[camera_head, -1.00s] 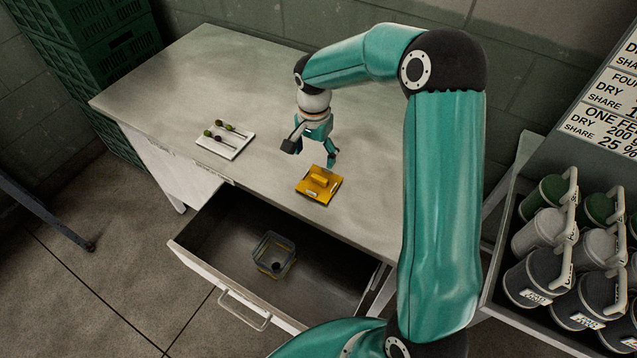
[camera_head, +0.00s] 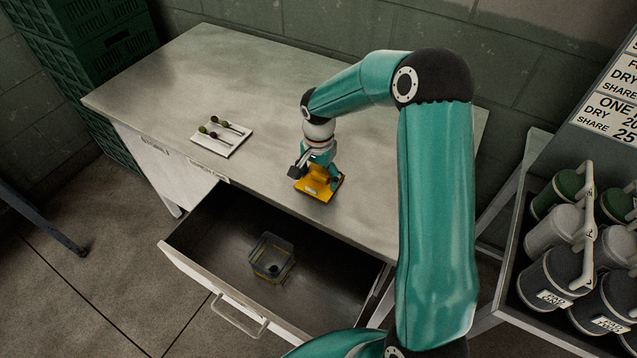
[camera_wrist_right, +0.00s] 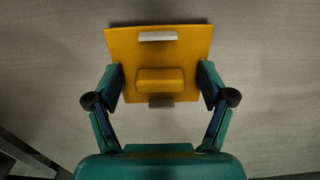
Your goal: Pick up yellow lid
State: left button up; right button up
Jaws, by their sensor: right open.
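The yellow lid (camera_head: 322,188) lies flat on the metal tabletop, near the edge above the open drawer. In the right wrist view the lid (camera_wrist_right: 188,50) is a square plate with a raised yellow block in its middle and two pale clips on opposite edges. My right gripper (camera_head: 317,178) is low over the lid and partly covers it in the head view. In the right wrist view its open fingers (camera_wrist_right: 160,90) stand on either side of the lid's near part, with the raised block between them. I cannot tell whether they touch the lid. My left gripper is not in view.
The open drawer (camera_head: 215,272) holds a clear container (camera_head: 271,255) with a yellow base. A white tray (camera_head: 218,146) with several small dark pieces stands on the table at left. Green crates (camera_head: 85,60) are stacked behind. A rack of lidded canisters (camera_head: 560,265) stands at right.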

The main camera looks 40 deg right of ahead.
jog(key=c, duration=1.2)
jog(key=shift+r, duration=0.1)
